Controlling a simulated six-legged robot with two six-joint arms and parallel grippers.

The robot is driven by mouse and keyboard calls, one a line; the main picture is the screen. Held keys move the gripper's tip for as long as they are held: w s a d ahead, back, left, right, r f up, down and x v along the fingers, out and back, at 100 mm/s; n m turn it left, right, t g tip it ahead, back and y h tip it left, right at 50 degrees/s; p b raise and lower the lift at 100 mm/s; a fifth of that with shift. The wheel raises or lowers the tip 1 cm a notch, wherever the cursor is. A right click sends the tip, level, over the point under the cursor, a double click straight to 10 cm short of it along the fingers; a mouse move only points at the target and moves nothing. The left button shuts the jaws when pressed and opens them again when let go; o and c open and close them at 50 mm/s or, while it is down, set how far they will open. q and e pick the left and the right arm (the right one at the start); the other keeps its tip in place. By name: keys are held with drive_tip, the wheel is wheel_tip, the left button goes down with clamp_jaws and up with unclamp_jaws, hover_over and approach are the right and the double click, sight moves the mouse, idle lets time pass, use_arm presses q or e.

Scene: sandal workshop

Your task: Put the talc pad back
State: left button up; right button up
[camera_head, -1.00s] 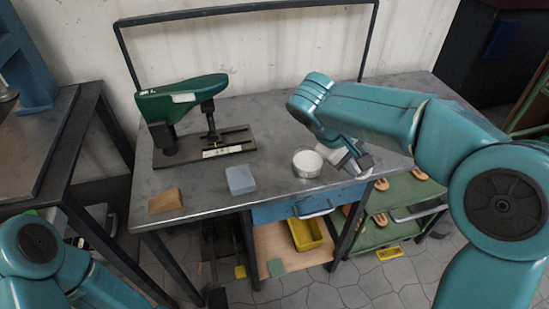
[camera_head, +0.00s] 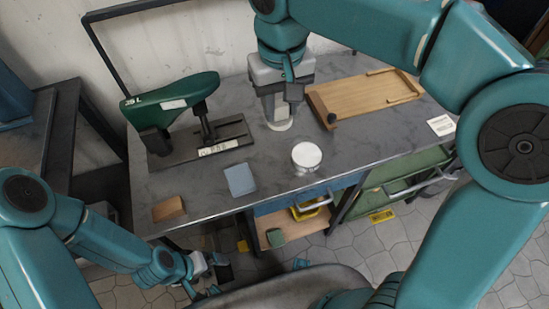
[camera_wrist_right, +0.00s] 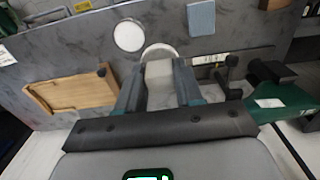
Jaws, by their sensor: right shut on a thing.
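My right gripper (camera_head: 278,100) points down over the back middle of the grey bench and is shut on the talc pad (camera_head: 279,125). The pad's white round base shows below the fingers; its pale block-like upper part (camera_wrist_right: 159,82) sits between them in the right wrist view. Whether the base touches the bench I cannot tell. A round tin with white contents (camera_head: 307,157) stands on the bench in front and to the right of the pad, apart from it. My left gripper (camera_head: 207,275) is low at the front left, off the bench; its jaws are unclear.
A green sandal-last stand (camera_head: 172,102) is left of the right gripper. A wooden board (camera_head: 365,96) lies close on its right. A blue-grey block (camera_head: 240,179) and a brown block (camera_head: 168,208) lie near the bench's front edge. A white label card (camera_head: 441,125) lies far right.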

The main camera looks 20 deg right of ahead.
drive_tip(key=shift+a+f, duration=0.15)
drive_tip(key=shift+a, duration=0.1)
wheel_tip(320, 180, down, 19)
drive_tip(key=b, duration=0.4)
drive_tip(key=shift+s, duration=0.15)
drive_tip(key=shift+f, duration=0.2)
drive_tip(key=shift+f, duration=0.1)
drive_tip(key=o, duration=0.9)
drive_tip(key=shift+o, duration=0.2)
